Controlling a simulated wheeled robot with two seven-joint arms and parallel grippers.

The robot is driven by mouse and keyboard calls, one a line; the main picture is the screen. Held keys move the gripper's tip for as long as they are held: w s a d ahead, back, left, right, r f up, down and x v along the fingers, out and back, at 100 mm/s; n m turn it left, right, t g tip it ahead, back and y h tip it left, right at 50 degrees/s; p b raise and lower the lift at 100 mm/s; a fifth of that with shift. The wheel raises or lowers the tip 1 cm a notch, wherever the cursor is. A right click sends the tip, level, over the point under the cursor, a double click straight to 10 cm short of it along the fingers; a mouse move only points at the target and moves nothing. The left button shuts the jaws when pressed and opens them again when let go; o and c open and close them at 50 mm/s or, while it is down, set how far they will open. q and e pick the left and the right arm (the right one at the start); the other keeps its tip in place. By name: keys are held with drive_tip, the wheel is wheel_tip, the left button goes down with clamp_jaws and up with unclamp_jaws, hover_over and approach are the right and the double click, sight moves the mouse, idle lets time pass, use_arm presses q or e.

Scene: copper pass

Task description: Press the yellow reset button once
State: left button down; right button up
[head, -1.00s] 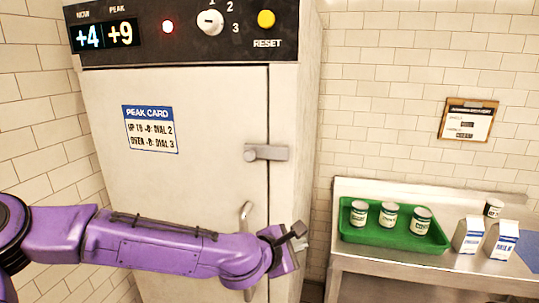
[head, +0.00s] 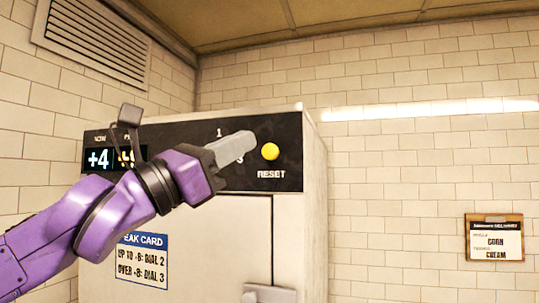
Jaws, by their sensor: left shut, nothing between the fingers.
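The yellow reset button (head: 270,151) is a round knob at the right end of the black control panel (head: 290,132), above the word RESET. My left gripper (head: 250,140) is shut and empty. Its grey fingers point right, with the tips just left of the button in the picture. A small gap shows between tips and button; I cannot tell the depth between them. The gripper hides the dial and part of the display (head: 98,159), which reads +4 on its left side. My right gripper is out of view.
The panel tops a white cabinet (head: 225,235) with a door latch (head: 268,294) and a blue-and-white peak card (head: 142,262). A vent (head: 95,40) is on the left wall. A notice board (head: 494,238) hangs on the tiled wall at right. The space right of the cabinet is clear.

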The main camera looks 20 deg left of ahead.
use_arm(q)
drive_tip(key=shift+w, duration=0.1)
drive_tip(key=shift+w+d+f, duration=0.1)
drive_tip(key=shift+w+d, duration=0.05)
drive_tip(key=shift+w, duration=2.05)
drive_tip(key=shift+w+d, duration=0.1)
drive_tip(key=shift+w, duration=2.05)
drive_tip(key=shift+w, duration=0.1)
drive_tip(key=shift+w, duration=0.3)
drive_tip(key=shift+w, duration=0.5)
drive_tip(key=shift+s, duration=0.9)
drive_tip(key=shift+s, duration=0.1)
drive_tip(key=shift+s+a+b, duration=0.15)
drive_tip(key=shift+s+b, duration=0.15)
drive_tip(key=shift+s, duration=2.1)
